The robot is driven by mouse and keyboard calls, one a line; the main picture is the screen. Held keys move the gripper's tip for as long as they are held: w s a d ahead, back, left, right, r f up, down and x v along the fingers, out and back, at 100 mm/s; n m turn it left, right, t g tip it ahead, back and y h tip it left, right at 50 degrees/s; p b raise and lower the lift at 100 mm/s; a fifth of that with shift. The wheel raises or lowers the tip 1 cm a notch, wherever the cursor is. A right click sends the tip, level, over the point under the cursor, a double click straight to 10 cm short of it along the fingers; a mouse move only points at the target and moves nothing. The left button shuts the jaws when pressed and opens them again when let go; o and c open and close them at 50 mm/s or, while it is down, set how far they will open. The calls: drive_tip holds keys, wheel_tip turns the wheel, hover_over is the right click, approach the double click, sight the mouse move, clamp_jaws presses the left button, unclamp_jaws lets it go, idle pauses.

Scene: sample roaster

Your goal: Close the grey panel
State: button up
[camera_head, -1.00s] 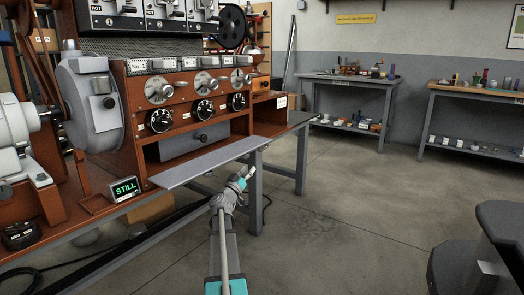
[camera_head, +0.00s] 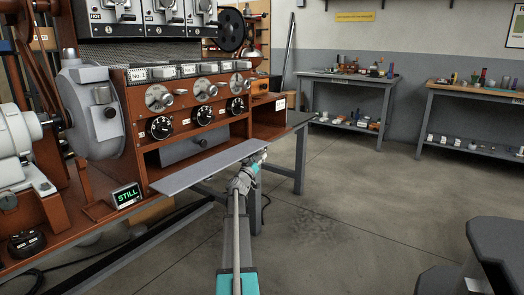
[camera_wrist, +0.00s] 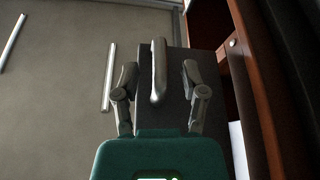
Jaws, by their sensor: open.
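The grey panel (camera_head: 208,168) lies open and roughly flat in the head view, jutting out from the lower front of the brown wooden machine. Behind it a grey front with a dark knob (camera_head: 202,142) sits in the recess. My gripper (camera_head: 261,160) is at the panel's right end, in front of its outer edge; contact cannot be told. In the wrist view my gripper (camera_wrist: 160,92) is open, its fingers spread over a dark grey surface, probably the panel (camera_wrist: 177,62). A rounded dark bar stands between the fingers; I cannot tell what it is.
The machine's dials (camera_head: 198,118) are above the recess. Grey table legs (camera_head: 300,160) are close behind my gripper. A dark seat-like object (camera_head: 495,245) is at the lower right. The middle floor is clear.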

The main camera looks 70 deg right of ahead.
drive_tip(key=shift+p+x, duration=0.35)
drive_tip(key=shift+x, duration=1.1)
clamp_jaws()
